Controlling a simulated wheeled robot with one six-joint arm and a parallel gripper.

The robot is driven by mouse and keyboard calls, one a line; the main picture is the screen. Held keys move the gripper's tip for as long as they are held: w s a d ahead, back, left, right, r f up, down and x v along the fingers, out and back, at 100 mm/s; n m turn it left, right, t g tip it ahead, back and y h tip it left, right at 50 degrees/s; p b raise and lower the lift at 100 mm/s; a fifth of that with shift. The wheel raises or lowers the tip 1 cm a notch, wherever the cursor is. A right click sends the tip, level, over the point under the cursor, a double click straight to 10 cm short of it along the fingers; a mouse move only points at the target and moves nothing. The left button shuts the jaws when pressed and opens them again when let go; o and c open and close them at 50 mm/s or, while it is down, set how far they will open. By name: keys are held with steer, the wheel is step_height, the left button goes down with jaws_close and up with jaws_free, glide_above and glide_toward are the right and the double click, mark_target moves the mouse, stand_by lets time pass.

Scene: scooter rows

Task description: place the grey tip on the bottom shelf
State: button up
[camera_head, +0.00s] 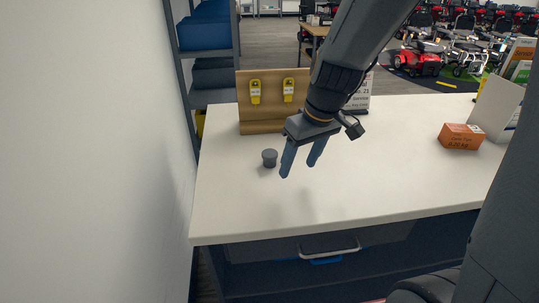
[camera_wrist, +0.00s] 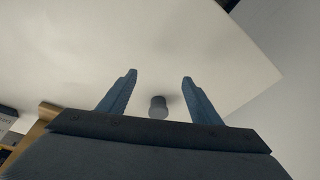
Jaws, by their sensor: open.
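The grey tip (camera_head: 269,158) is a small dark grey piece with a wider top, standing upright on the white counter (camera_head: 400,185) near its left side. My gripper (camera_head: 301,166) is above the counter, a little to the right of the tip in the head view, with its fingers pointing down. It is open and empty. In the wrist view, the tip (camera_wrist: 158,107) appears in the gap between the two fingers of my gripper (camera_wrist: 159,80), apart from both. Below the counter top a dark shelf space (camera_head: 300,280) shows in part; its bottom is out of view.
A wooden board with yellow tags (camera_head: 272,96) stands behind the tip. An orange box (camera_head: 461,136) and upright leaflets lie at the right. A shelf rack (camera_head: 208,60) and white wall are at left.

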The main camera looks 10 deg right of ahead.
mark_target(270, 153)
steer(key=w+a+r+n+t+y, duration=0.1)
steer(key=w+a+r+n, duration=0.25)
steer(key=w, duration=0.35)
steer(key=shift+n, duration=0.25)
steer(key=shift+w+a+p+x, duration=0.15)
steer(key=shift+p+x, duration=0.3)
steer(key=shift+x, duration=1.7)
steer(key=shift+w+a+p+x, duration=0.15)
steer(key=shift+p+x, duration=0.25)
steer(key=shift+x, duration=1.75)
steer(key=shift+r, duration=0.15)
steer(key=shift+c, duration=0.2)
steer(key=c, duration=1.2)
